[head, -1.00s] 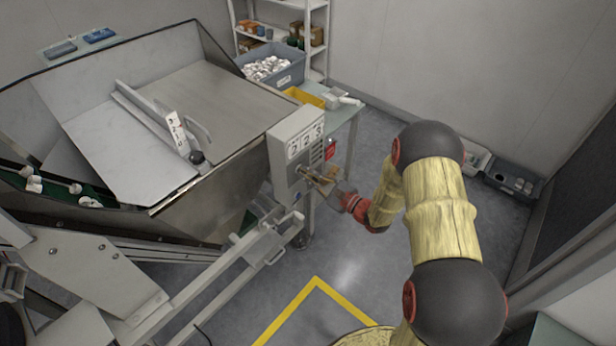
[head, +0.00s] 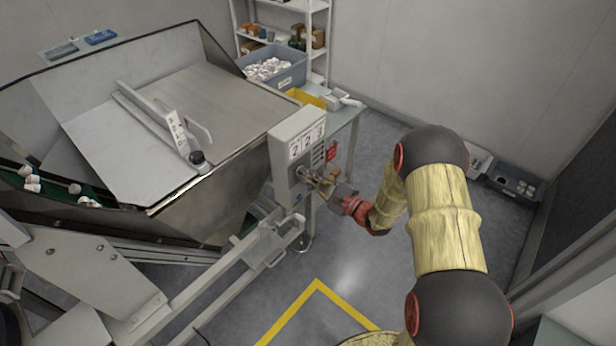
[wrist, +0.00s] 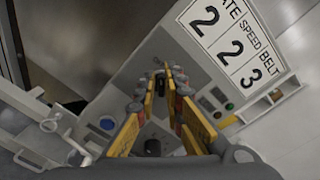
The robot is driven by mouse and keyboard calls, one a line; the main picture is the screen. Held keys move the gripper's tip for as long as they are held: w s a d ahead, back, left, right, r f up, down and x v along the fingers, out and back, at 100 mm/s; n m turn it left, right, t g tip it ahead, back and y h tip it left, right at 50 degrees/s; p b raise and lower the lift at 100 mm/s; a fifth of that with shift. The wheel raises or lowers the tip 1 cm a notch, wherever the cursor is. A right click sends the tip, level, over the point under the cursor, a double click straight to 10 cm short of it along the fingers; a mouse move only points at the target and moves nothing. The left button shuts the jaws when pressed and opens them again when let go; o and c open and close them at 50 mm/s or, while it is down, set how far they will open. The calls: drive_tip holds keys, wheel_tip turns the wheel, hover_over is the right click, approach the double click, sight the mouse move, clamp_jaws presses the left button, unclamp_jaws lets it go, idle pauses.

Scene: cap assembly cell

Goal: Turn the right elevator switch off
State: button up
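The grey control box (head: 291,160) stands at the right end of the hopper. Its panel face (wrist: 150,50) fills the middle of the wrist view, with a white label (wrist: 232,43) reading 2, 2, 3. My gripper (head: 309,176) is close in front of the panel. In the wrist view its two yellow fingers (wrist: 166,74) are apart, with a small dark knob (wrist: 160,86) between them near the tips. I cannot tell whether they touch it. A blue button (wrist: 107,124) and a green button (wrist: 229,106) show on the panel. Which control is the right elevator switch cannot be read.
The large metal hopper (head: 200,95) is left of the box. A red tag (head: 331,154) is beside the box. A table (head: 345,117) and shelves (head: 320,45) stand behind. The floor (head: 350,255) right of the box is open.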

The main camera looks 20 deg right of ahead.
drive_tip(key=o, duration=0.3)
drive_tip(key=shift+o, duration=0.2)
drive_tip(key=v, duration=1.2)
drive_tip(key=shift+f, duration=0.1)
